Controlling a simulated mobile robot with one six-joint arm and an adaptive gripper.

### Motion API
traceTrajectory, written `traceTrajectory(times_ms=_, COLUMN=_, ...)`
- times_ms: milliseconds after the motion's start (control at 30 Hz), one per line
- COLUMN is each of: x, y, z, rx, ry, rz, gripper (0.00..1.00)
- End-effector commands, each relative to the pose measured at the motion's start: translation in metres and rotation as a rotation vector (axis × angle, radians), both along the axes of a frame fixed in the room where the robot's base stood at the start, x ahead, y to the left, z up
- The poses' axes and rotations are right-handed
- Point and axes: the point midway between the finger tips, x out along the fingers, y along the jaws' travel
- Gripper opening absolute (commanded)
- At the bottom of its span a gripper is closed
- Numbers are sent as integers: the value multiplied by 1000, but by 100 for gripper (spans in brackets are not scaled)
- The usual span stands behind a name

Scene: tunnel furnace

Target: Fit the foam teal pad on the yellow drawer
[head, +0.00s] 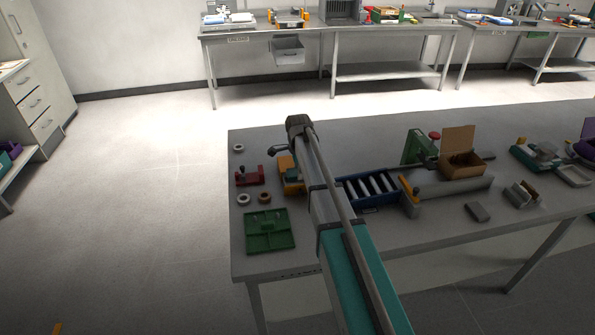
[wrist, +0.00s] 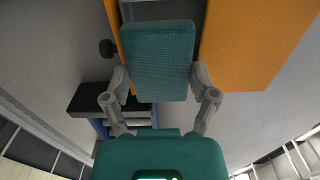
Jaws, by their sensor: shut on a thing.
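In the wrist view my gripper (wrist: 158,80) is shut on the teal pad (wrist: 158,58), a textured rectangle held between its two grey fingers. The pad is in front of the yellow drawer (wrist: 248,45), whose orange-yellow surface shows on the right and as a narrow strip left of the pad. I cannot tell whether pad and drawer touch. In the head view the yellow drawer (head: 289,174) is partly hidden behind my arm. My gripper and the pad are hidden there.
On the grey table (head: 360,235) a red fixture (head: 249,178) and a green tray (head: 269,231) lie left of my arm. A blue roller rack (head: 369,190) lies close on its right. A brown box (head: 463,166) stands farther right.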

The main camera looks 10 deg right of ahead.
Motion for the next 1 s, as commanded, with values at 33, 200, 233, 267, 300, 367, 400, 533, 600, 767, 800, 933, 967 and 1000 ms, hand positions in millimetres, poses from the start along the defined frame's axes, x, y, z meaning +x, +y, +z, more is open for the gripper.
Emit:
traceTrajectory(times_ms=33, x=0, y=0, z=-2, rx=0, ry=0, rz=0, gripper=60)
traceTrajectory(times_ms=200, x=0, y=0, z=-4, rx=0, ry=0, rz=0, gripper=60)
traceTrajectory(times_ms=233, x=0, y=0, z=-4, rx=0, ry=0, rz=0, gripper=60)
traceTrajectory(times_ms=267, x=0, y=0, z=-5, rx=0, ry=0, rz=0, gripper=60)
traceTrajectory(times_ms=300, x=0, y=0, z=-5, rx=0, ry=0, rz=0, gripper=60)
traceTrajectory(times_ms=367, x=0, y=0, z=-6, rx=0, ry=0, rz=0, gripper=60)
traceTrajectory(times_ms=400, x=0, y=0, z=-7, rx=0, ry=0, rz=0, gripper=60)
traceTrajectory(times_ms=533, x=0, y=0, z=-9, rx=0, ry=0, rz=-1, gripper=60)
traceTrajectory(times_ms=600, x=0, y=0, z=-10, rx=0, ry=0, rz=-1, gripper=60)
traceTrajectory(times_ms=767, x=0, y=-1, z=-12, rx=0, ry=0, rz=-1, gripper=60)
traceTrajectory(times_ms=800, x=0, y=-1, z=-12, rx=0, ry=0, rz=-1, gripper=60)
traceTrajectory(times_ms=933, x=0, y=-1, z=-14, rx=0, ry=0, rz=-1, gripper=60)
traceTrajectory(times_ms=967, x=0, y=-1, z=-15, rx=0, ry=0, rz=-1, gripper=60)
traceTrajectory(times_ms=1000, x=0, y=-1, z=-15, rx=0, ry=0, rz=-1, gripper=60)
